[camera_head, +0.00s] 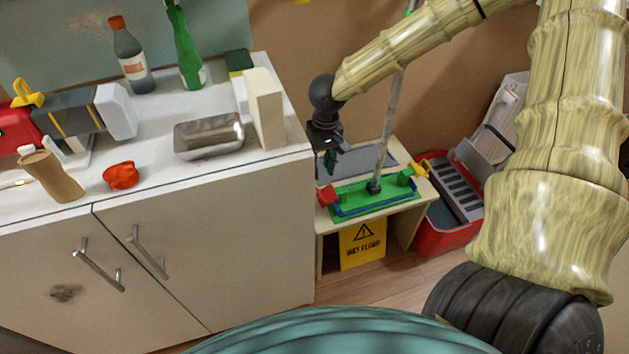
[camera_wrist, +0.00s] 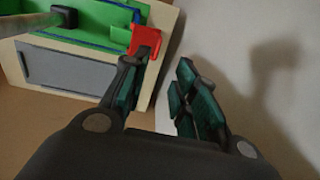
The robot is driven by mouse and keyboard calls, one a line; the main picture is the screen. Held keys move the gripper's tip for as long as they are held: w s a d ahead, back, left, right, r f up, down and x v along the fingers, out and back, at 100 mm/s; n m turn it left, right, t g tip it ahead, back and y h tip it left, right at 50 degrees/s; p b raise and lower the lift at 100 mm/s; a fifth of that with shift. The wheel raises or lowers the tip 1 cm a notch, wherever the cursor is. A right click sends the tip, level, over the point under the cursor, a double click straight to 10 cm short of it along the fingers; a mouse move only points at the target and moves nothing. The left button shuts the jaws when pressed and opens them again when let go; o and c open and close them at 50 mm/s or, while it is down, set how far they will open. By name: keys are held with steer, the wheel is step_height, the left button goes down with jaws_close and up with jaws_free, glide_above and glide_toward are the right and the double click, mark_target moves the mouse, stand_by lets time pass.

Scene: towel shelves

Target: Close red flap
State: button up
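The red flap (camera_head: 327,195) is at the left end of a flat green and blue mop head (camera_head: 372,200) on a small wooden stand. It appears tilted up from the mop head. In the wrist view the red flap (camera_wrist: 143,36) is just past my left fingertip, which overlaps it; I cannot tell whether they touch. My gripper (camera_head: 329,160) hangs just above the flap, beside the cabinet. In the wrist view my gripper (camera_wrist: 163,72) is open, with a gap between its dark green finger pads and nothing between them.
A grey pole (camera_head: 388,125) rises from the mop head, with a yellow flap (camera_head: 420,170) at its right end. The white cabinet (camera_head: 250,225) stands close on the left. A red bucket (camera_head: 440,238) is on the right. A yellow sign (camera_head: 362,248) is beneath the stand top.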

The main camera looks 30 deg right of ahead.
steer(key=b, duration=0.3)
glide_toward(325, 194)
steer(key=a+f, duration=0.2)
steer(key=f, duration=0.3)
steer(key=shift+s+a+f, duration=0.2)
steer(key=shift+s+a, duration=0.15)
steer(key=shift+a, duration=0.05)
jaws_close()
